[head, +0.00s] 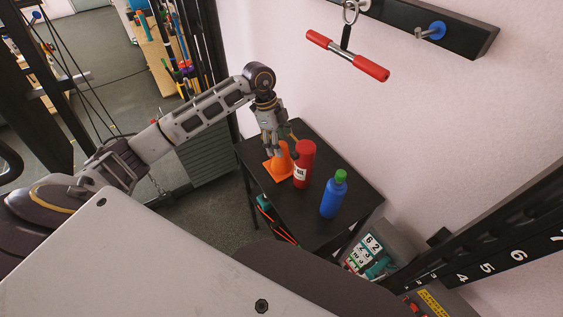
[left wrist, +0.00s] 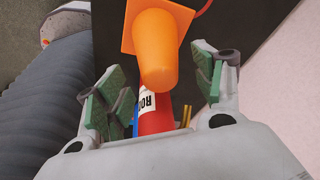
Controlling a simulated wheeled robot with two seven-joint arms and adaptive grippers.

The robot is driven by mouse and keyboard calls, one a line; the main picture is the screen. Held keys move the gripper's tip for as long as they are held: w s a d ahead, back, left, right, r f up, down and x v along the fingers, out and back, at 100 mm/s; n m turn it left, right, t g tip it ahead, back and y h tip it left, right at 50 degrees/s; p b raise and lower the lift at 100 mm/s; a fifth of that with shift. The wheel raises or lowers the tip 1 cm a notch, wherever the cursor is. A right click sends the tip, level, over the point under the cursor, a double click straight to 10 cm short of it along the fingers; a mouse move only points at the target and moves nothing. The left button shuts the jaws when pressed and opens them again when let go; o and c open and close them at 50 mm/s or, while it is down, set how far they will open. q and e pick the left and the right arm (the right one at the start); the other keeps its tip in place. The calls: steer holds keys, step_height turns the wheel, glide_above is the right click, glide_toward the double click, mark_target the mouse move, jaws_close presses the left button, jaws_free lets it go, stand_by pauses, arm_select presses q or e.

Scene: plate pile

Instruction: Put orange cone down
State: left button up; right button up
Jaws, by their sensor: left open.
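An orange cone (head: 278,163) stands upright on a small black table (head: 320,228), close to its left edge. In the left wrist view the orange cone (left wrist: 155,45) points its top toward my gripper, in front of the space between the fingers. My left gripper (head: 273,138) is just above the cone. Its green-padded fingers (left wrist: 158,88) are spread wide on both sides, apart from the cone. My right gripper is not in view.
A red bottle (head: 304,165) stands close beside the cone, and a blue bottle with a green cap (head: 334,195) stands farther right. A red-ended bar (head: 347,55) hangs on the wall above the table. A black rail (head: 480,262) runs at the right.

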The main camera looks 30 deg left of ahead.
arm_select(q)
steer(key=shift+x, duration=1.15)
steer(key=shift+c, duration=0.2)
jaws_close()
